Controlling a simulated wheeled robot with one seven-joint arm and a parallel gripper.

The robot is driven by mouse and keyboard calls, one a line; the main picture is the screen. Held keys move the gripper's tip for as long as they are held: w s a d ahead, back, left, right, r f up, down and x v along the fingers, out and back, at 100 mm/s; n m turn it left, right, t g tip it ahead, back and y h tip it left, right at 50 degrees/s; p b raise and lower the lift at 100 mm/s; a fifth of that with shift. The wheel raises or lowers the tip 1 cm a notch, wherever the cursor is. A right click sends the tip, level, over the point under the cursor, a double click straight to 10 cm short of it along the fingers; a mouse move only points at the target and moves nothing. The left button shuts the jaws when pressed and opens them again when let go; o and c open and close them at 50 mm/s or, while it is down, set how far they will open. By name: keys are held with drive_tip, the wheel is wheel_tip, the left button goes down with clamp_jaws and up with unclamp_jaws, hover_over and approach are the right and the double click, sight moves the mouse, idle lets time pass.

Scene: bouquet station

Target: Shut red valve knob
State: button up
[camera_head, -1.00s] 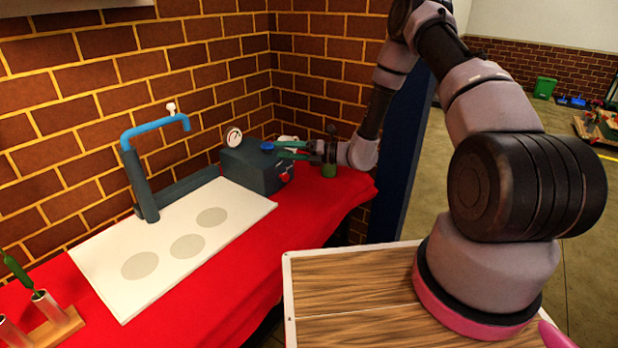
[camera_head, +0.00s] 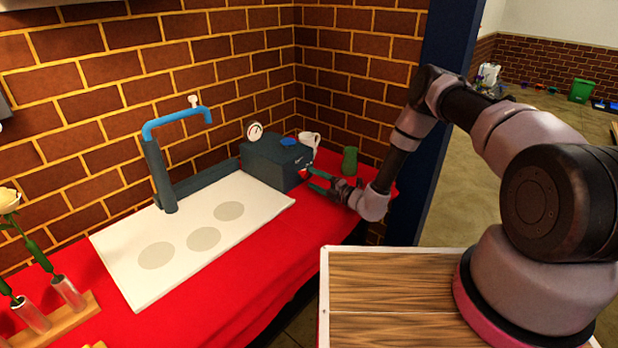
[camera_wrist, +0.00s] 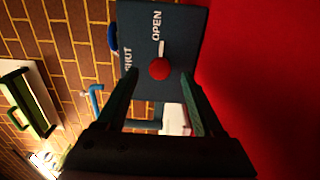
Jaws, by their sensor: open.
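The red valve knob (camera_wrist: 159,68) is on the front face of a dark blue-grey box (camera_wrist: 140,30) marked OPEN and SHUT. In the wrist view its white pointer line is directed at the word OPEN. My gripper (camera_wrist: 157,72) is open, with one green finger on each side of the knob in that view. I cannot tell whether either finger touches it. In the head view, my gripper (camera_head: 318,182) is at the right front of the box (camera_head: 262,160), and the knob is mostly hidden there.
A gauge (camera_head: 255,131) and a blue cap (camera_head: 288,141) top the box. A blue pipe (camera_head: 175,122) rises behind the white board (camera_head: 150,285). The red cloth (camera_head: 240,270) in front is clear.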

sight(306, 175)
drive_tip(key=shift+x, duration=1.6)
drive_tip(key=shift+c, duration=0.3)
clamp_jaws()
